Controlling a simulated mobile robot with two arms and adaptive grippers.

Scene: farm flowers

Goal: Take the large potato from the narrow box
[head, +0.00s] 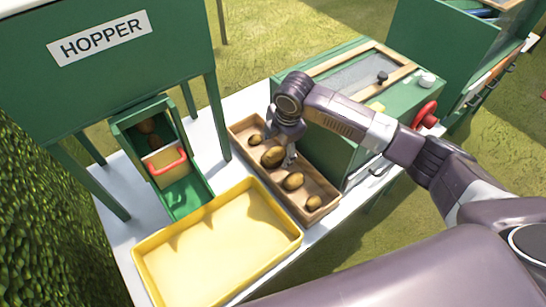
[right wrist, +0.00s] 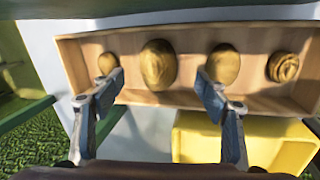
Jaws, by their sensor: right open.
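The narrow box (head: 262,176) is a long wooden tray on the white table, holding several brown potatoes in a row. In the right wrist view the box (right wrist: 190,100) spans the upper part. The large potato (right wrist: 158,65) is the biggest, second from the left there; it also shows in the head view (head: 272,157). My right gripper (head: 279,148) is over the far half of the box. Its open fingers (right wrist: 160,78) frame the large potato from either side in the wrist view, with nothing held. I cannot tell whether they touch it. My left gripper is not in view.
A smaller potato (right wrist: 107,63) lies close beside the left fingertip, and another (right wrist: 223,64) close to the right one. A yellow tray (head: 218,240) and the hopper (head: 105,60) stand left of the box. A green cabinet (head: 335,150) adjoins it on the right.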

